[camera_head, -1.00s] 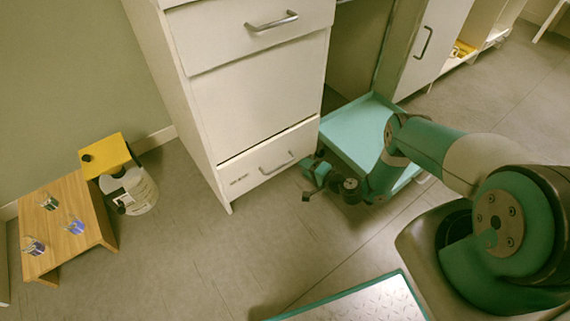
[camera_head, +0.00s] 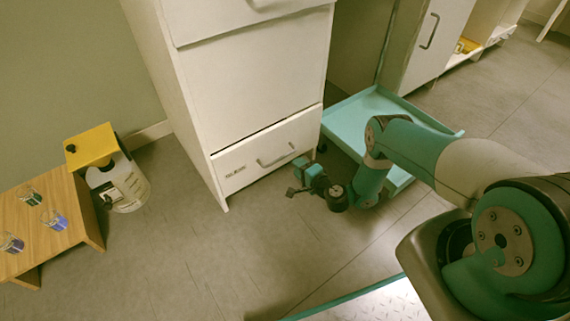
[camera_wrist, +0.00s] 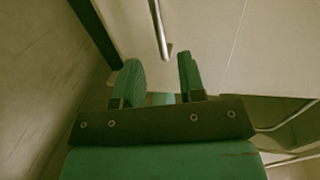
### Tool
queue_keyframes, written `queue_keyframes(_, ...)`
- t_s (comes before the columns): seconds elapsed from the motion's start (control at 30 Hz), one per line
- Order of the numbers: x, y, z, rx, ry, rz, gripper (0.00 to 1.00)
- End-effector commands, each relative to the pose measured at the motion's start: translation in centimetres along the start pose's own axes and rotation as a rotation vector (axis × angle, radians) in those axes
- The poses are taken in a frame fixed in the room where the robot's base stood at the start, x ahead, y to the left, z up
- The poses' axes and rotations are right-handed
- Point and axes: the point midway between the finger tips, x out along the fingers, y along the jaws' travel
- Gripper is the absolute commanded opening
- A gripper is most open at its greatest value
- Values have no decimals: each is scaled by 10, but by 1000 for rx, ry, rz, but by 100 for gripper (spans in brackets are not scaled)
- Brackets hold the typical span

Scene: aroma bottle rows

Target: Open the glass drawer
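The bottom drawer (camera_head: 245,170) of the white cabinet is closed. It has a silver bar handle (camera_head: 277,160) and a small dark label too small to read. In the head view, my gripper (camera_head: 295,178) is low, in front of and slightly right of this handle. In the wrist view, its two green fingers (camera_wrist: 160,72) are apart with nothing between them. A silver bar handle (camera_wrist: 158,28) on a pale front lies ahead of the fingertips, apart from them.
A teal tray (camera_head: 350,130) stands right of the cabinet, close to my arm. A wooden stool (camera_head: 45,238) with small glasses and a white container (camera_head: 125,190) with a yellow top stand at left.

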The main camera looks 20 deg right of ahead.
Motion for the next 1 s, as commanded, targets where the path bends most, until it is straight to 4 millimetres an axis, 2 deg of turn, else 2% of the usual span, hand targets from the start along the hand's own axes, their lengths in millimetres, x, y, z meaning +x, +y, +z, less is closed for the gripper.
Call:
queue_keyframes(0.03,5,9,-1,-1,0,0,37)
queue_keyframes(0.43,22,9,-3,-1,-1,-1,37)
queue_keyframes(0.8,30,8,0,0,1,1,37)
queue_keyframes(1.0,53,7,0,-4,-2,-1,37)
